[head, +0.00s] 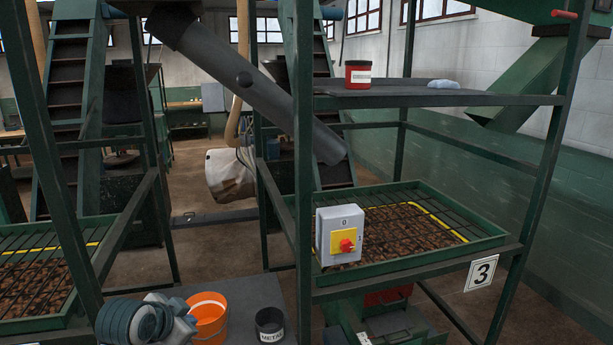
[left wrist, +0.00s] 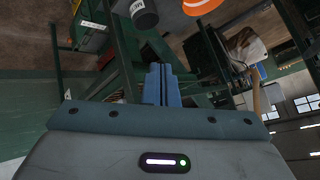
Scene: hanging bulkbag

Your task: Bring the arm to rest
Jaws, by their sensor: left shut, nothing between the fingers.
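My left arm shows at the bottom left of the head view as a blue-grey rounded wrist, beside an orange bucket. Its fingers are hard to make out there. In the left wrist view my left gripper (left wrist: 158,84) has its two blue fingers together, with nothing between them. My right arm and gripper are not in view. A pale, dirty bulk bag (head: 229,175) hangs in the middle background; it also shows, turned over, in the left wrist view (left wrist: 242,44).
The orange bucket (head: 208,318) and a dark bucket marked METAL (head: 270,325) stand on a grey surface (head: 240,291). To the right, a green frame holds a tray (head: 484,246), a switch box (head: 340,235) and a shelf (head: 440,100) with a red tin (head: 358,74).

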